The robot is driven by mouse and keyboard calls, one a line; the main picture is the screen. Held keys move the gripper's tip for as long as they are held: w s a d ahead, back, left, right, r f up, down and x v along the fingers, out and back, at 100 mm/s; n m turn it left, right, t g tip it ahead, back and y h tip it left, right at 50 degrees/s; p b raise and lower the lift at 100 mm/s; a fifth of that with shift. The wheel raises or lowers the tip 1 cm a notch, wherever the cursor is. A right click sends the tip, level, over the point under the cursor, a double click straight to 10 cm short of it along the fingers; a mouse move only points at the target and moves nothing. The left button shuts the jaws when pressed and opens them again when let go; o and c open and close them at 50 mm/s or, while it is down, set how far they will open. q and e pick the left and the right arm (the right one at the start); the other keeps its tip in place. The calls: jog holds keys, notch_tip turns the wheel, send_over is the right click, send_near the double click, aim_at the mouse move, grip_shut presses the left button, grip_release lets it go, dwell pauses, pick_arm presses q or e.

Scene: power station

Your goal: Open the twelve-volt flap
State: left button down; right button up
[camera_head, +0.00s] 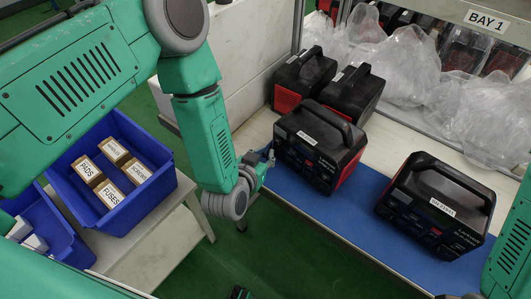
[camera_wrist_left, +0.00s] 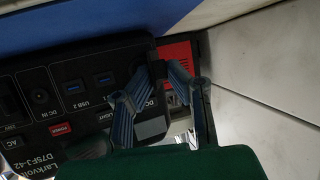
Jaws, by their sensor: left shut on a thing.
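The black power station (camera_head: 318,145) stands on the blue mat near its left end, its port panel facing my left gripper. My left gripper (camera_head: 268,160) is at the left end of that panel. In the left wrist view the panel (camera_wrist_left: 60,85) appears upside down, with USB, DC and AC labels. There my left gripper (camera_wrist_left: 158,78) is shut on a small black piece, apparently the twelve-volt flap (camera_wrist_left: 157,68), beside the DC label at the panel's edge. The fingers hide part of the socket area, so I cannot tell how far the flap is swung. My right gripper is not in view.
A second power station (camera_head: 437,205) stands on the blue mat (camera_head: 345,222) at the right. Two more black units (camera_head: 352,95) stand behind. Clear plastic bags (camera_head: 400,65) lie at the back. A blue bin (camera_head: 150,205) with labelled boxes is at the left.

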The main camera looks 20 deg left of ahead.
pick_arm(q)
jog(key=shift+s+a+f, duration=0.15)
jog(key=shift+s+f, duration=0.05)
jog(key=shift+f, duration=0.1)
jog(key=c, duration=1.6)
grip_release()
jog(key=shift+w, duration=0.2)
jog(key=shift+r, duration=0.1)
jog(key=shift+s, duration=0.1)
jog(key=shift+s+r, duration=0.2)
jog(key=shift+s, duration=0.15)
jog(key=v, duration=1.1)
